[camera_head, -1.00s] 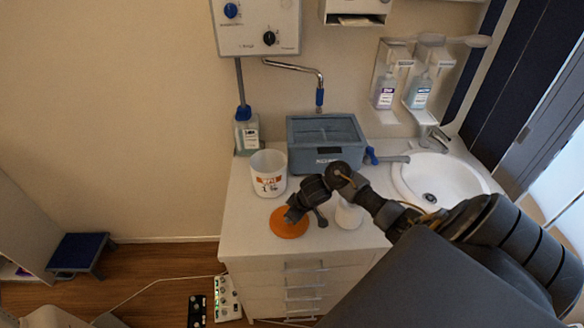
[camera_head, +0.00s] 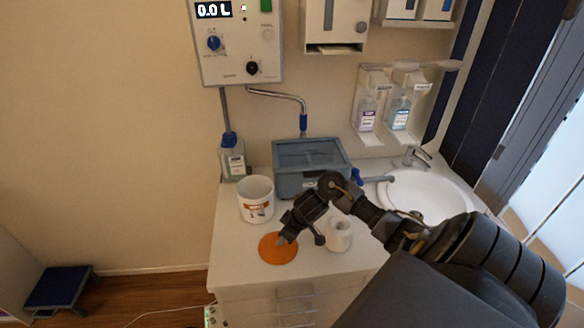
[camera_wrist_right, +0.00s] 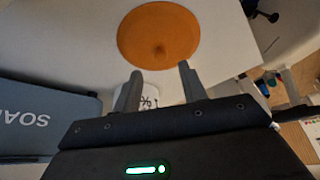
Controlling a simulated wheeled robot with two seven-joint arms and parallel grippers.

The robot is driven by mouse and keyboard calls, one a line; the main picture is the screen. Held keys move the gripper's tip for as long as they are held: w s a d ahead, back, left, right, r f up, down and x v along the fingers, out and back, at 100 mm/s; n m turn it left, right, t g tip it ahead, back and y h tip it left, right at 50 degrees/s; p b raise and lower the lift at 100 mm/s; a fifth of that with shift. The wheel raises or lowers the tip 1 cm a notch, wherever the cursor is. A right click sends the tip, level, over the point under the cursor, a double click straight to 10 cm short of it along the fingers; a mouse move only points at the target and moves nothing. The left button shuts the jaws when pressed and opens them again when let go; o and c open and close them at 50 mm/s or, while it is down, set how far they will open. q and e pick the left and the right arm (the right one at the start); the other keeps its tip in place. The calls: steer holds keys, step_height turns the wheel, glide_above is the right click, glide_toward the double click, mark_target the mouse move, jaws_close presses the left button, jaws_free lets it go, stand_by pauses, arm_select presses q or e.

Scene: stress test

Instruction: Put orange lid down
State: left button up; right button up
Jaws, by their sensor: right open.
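The orange lid (camera_head: 277,248) is a flat round disc lying on the white counter near its front left corner. It also shows in the right wrist view (camera_wrist_right: 158,34), with a small knob at its middle. My right gripper (camera_head: 288,238) is just above the lid in the head view. In the wrist view its two fingers (camera_wrist_right: 158,88) are spread apart, with nothing between them but part of a white container behind; the lid lies beyond the fingertips. A white bucket (camera_head: 256,199) with a printed label stands behind the lid, its top open. My left gripper is not in view.
A blue-grey box (camera_head: 311,166) marked with lettering stands at the back of the counter. A small white round container (camera_head: 339,235) stands right of my right gripper. A sink (camera_head: 428,196) is farther right. A bottle (camera_head: 232,158) stands at the back left.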

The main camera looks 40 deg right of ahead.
steer(key=p+v, duration=0.1)
steer(key=v, duration=0.5)
steer(key=shift+r, duration=0.2)
steer(key=shift+s, duration=0.15)
